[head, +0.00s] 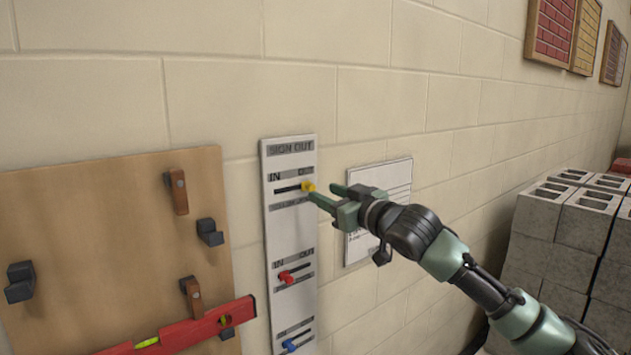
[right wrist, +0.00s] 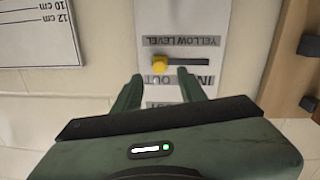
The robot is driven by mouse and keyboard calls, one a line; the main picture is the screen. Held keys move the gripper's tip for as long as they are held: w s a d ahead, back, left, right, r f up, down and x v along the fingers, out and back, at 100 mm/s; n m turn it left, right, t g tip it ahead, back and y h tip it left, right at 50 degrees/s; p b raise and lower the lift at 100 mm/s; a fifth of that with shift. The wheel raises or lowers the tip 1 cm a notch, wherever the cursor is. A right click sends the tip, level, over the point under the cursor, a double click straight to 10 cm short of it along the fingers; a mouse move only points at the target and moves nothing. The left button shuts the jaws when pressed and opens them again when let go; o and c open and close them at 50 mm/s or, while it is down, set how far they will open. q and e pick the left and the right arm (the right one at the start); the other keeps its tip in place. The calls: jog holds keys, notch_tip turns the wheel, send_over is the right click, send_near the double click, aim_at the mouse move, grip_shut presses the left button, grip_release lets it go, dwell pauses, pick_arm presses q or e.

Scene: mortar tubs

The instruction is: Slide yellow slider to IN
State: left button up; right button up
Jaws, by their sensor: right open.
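The yellow slider (head: 308,186) is a small knob at the right, OUT end of the top slot on a white sign-out board (head: 291,232). The IN label is at the slot's left end. In the right wrist view, upside down, the yellow slider (right wrist: 159,63) is at the slot's OUT end, with the dark slot (right wrist: 190,61) running right towards IN. My right gripper (head: 322,192) is open and empty, just in front and to the right of the knob. Its fingers (right wrist: 161,82) show apart there, with the knob between their lines. Contact is not visible. My left gripper is out of view.
Below on the board are a red slider (head: 286,277) and a blue slider (head: 289,345). A wooden panel (head: 110,235) with hooks and a red level (head: 185,333) is left. A paper sheet (head: 352,250) hangs behind my right arm. Grey blocks (head: 560,235) are stacked right.

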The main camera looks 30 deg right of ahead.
aim_at(313, 189)
jog(key=w+p, duration=0.2)
jog(key=w, duration=0.3)
jog(key=shift+f, duration=0.1)
jog(key=shift+w, duration=0.15)
grip_shut()
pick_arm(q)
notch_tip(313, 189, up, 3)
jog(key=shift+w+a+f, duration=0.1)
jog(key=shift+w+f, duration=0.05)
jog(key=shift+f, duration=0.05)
pick_arm(e)
jog(key=shift+a, duration=0.1)
dwell(0.7)
